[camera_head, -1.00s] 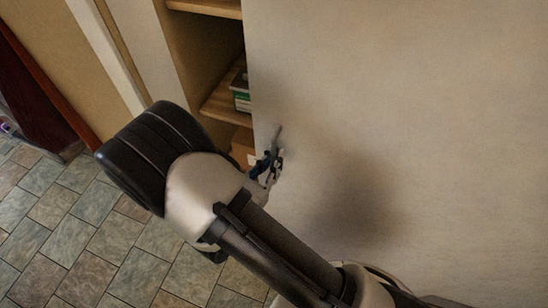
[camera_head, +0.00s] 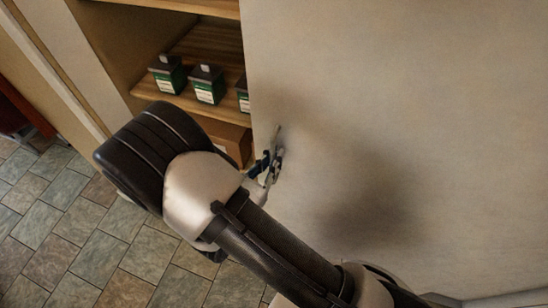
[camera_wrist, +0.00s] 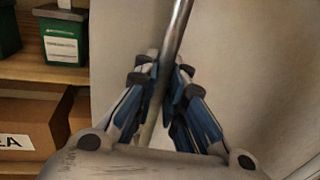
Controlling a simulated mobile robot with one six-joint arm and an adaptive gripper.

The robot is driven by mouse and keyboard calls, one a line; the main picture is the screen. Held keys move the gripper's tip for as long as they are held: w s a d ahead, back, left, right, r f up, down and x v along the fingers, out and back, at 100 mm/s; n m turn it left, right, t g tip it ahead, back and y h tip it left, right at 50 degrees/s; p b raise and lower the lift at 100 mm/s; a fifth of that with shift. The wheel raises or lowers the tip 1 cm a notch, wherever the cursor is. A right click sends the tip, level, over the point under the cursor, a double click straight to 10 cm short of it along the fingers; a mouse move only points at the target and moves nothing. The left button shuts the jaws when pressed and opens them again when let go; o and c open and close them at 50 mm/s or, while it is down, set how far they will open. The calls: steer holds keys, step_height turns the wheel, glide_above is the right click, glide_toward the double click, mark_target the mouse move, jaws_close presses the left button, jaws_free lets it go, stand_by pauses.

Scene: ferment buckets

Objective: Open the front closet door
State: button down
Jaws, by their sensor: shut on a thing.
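The closet door (camera_head: 410,110) is a pale flat panel filling the right of the head view, and it stands partly open. Its handle (camera_wrist: 177,30) is a slim metal bar near the door's left edge, seen in the wrist view. My gripper (camera_wrist: 165,85) is shut on the handle, with its blue and grey fingers on both sides of the bar. In the head view my gripper (camera_head: 268,168) is at the door's left edge, partly hidden by my arm.
Wooden shelves (camera_head: 205,45) show inside the closet, left of the door. Green containers with white labels (camera_head: 208,84) stand on one shelf. A cardboard box (camera_wrist: 32,122) sits below. The tiled floor (camera_head: 60,225) at left looks clear.

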steer(key=shift+s+d+f, duration=0.1)
steer(key=shift+s+d, duration=0.05)
steer(key=shift+d, duration=0.1)
steer(key=c, duration=1.7)
jaws_free()
steer(key=shift+a, duration=0.1)
steer(key=shift+o, duration=0.2)
steer(key=v, duration=1.2)
